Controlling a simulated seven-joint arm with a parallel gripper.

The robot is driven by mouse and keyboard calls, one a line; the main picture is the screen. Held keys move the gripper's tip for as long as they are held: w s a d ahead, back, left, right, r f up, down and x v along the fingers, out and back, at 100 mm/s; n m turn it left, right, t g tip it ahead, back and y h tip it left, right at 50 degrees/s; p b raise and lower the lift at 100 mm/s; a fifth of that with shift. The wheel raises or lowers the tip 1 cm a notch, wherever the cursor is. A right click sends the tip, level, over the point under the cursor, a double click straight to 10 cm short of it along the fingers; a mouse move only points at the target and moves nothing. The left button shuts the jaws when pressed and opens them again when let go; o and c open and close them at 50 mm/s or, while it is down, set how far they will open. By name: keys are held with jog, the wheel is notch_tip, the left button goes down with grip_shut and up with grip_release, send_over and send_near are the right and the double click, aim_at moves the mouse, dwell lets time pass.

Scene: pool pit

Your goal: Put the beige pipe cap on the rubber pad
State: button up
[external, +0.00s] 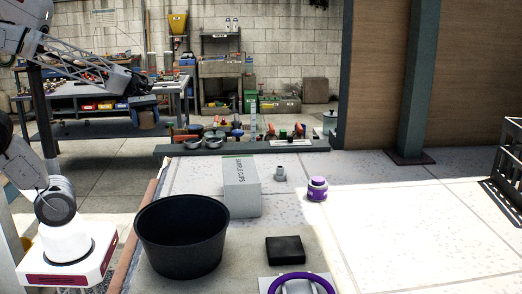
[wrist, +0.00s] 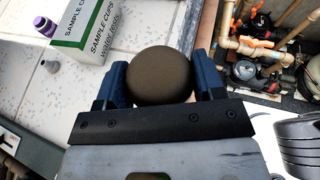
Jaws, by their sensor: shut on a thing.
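My gripper (external: 146,104) is at the upper left in the external view, raised high to the left of the counter. It is shut on a brownish, round-topped piece that looks like the beige pipe cap (external: 148,120). In the wrist view the cap (wrist: 160,78) shows as a smooth dark-tan dome between the two blue fingers (wrist: 160,92). The rubber pad, a flat black square (external: 286,250), lies on the counter at the front, well apart from the cap and to its lower right. Its bare top shows. The pad cannot be made out in the wrist view.
A black bucket (external: 182,236) stands left of the pad. A white sample-cup box (external: 240,188), a grey fitting (external: 280,173) and a purple-and-white jar (external: 317,188) stand behind it. A purple-ringed item (external: 300,285) lies in front. The counter right of the pad is clear.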

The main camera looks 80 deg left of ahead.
jog(key=shift+w+d+r, duration=0.1)
jog(key=shift+w+r, duration=0.1)
jog(key=shift+w, duration=0.2)
jog(key=w+d+r+m+g, duration=0.2)
jog(key=w+d, duration=0.6)
jog(key=w, duration=0.5)
jog(key=w+d+r+m+g, duration=0.2)
jog(key=w+d, duration=0.7)
jog(key=w, duration=0.4)
jog(key=w+d+f+m+g, duration=0.1)
jog(key=w+d, duration=0.3)
jog(key=d, duration=0.5)
jog(key=w+d+f+m+g, duration=0.15)
jog(key=w+d, duration=0.25)
jog(key=d, duration=0.6)
jog(key=w+d+f+g, duration=0.1)
jog(key=w+d+f, duration=0.1)
jog(key=w+d, duration=0.5)
jog(key=shift+s+d+f, duration=0.4)
jog(key=shift+f, duration=0.4)
jog(key=shift+s+d+f, duration=0.35)
jog(key=shift+d+f, duration=0.1)
jog(key=shift+f, duration=0.4)
jog(key=shift+s+d+f, duration=0.4)
jog(key=shift+f, duration=0.4)
jog(key=shift+f, duration=0.1)
jog(key=shift+f, duration=2.4)
